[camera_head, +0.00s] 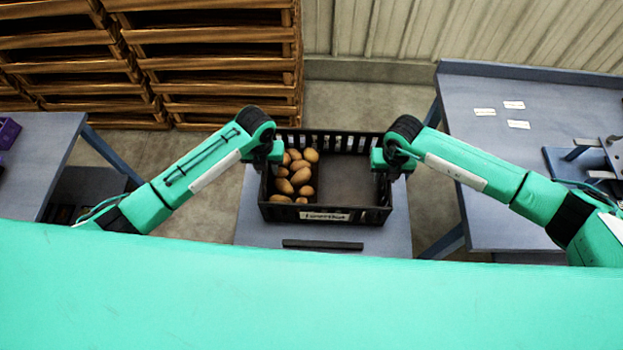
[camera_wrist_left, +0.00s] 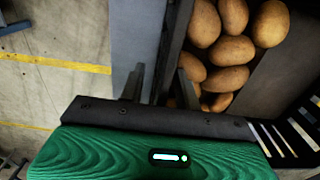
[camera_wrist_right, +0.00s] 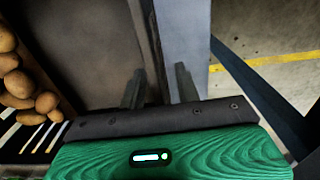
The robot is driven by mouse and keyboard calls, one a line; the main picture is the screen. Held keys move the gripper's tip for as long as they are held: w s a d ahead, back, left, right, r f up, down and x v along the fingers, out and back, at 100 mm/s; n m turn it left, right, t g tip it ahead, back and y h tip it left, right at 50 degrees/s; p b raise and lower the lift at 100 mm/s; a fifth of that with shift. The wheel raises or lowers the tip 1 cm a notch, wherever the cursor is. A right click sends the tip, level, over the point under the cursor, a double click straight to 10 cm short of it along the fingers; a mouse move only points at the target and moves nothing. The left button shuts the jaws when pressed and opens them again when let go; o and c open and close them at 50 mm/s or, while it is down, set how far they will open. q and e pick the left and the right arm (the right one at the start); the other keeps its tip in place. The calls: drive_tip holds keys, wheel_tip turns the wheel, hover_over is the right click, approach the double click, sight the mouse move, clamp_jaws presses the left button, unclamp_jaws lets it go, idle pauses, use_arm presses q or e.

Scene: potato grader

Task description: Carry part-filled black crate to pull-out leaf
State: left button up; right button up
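The black crate (camera_head: 325,214) has slotted walls and a white label on its near side. Potatoes lie in its left part; its right part shows bare dark floor. It appears to stand on a narrow blue-grey surface (camera_head: 262,234), perhaps the pull-out leaf. My left gripper (camera_wrist_left: 160,85) is open, its fingers on either side of the crate's left wall (camera_wrist_left: 172,50). My right gripper (camera_wrist_right: 160,85) is open, its fingers on either side of the right wall (camera_wrist_right: 150,40). Gaps show beside both walls, so neither grip looks closed.
A blue-grey table (camera_head: 490,160) with white cards and a metal fixture stands at right. Another table (camera_head: 40,140) with a purple bin (camera_head: 8,132) is at left. Stacked wooden crates (camera_head: 210,60) stand behind. A dark bar (camera_head: 322,245) lies in front of the crate.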

use_arm(q)
clamp_jaws()
use_arm(e)
clamp_jaws()
use_arm(q)
drive_tip(key=shift+r, duration=0.15)
use_arm(e)
drive_tip(key=shift+r, duration=0.15)
idle(0.8)
